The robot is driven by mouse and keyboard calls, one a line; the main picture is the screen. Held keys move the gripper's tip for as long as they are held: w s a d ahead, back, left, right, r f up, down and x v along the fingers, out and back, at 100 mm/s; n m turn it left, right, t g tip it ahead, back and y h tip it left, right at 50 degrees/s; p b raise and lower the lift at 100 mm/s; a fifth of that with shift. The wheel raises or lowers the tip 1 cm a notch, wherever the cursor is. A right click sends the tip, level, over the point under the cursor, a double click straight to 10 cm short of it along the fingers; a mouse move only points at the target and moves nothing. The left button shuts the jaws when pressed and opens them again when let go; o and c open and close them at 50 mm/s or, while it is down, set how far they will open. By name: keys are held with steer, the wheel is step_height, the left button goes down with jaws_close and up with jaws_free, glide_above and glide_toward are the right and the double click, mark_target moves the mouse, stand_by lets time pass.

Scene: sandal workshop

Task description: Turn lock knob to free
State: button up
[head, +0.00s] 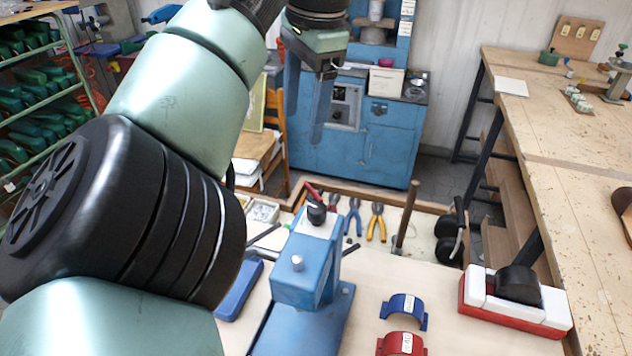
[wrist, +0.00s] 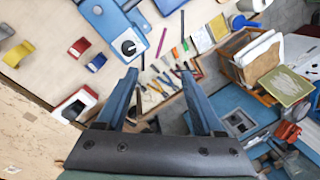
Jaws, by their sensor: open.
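The lock knob (head: 316,214) is small and black. It sits on a white plate on top of a blue bench fixture (head: 297,288). A red part shows just behind it, and I cannot tell if it belongs to the knob. The wrist view shows the knob (wrist: 128,47) from above, round and dark, left of the fingers; its setting is too small to read. My gripper (head: 304,128) is open and empty, in the air above and behind the fixture. In the wrist view its two blue fingers (wrist: 158,74) are wide apart, touching nothing.
Pliers (head: 376,221) lie behind the fixture. Blue (head: 405,308) and red (head: 402,343) half-ring pieces stand on the right of the table. A red-and-white block with a black half-round (head: 517,286) is farther right. A wooden bench (head: 570,170) runs along the right; a blue cabinet (head: 340,140) stands behind.

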mark_target(317, 207)
steer(key=s+f+m+p, duration=0.1)
steer(key=f, duration=0.3)
steer(key=s+d+f+m+g+h, duration=0.1)
steer(key=f, duration=0.4)
steer(key=s+d+f+m+p, duration=0.1)
steer(key=f+m, duration=0.1)
steer(key=f, duration=0.2)
steer(key=shift+s+f+g+h+p, duration=0.15)
steer(key=shift+g+h+p, duration=0.15)
steer(key=shift+p, duration=0.05)
jaws_close()
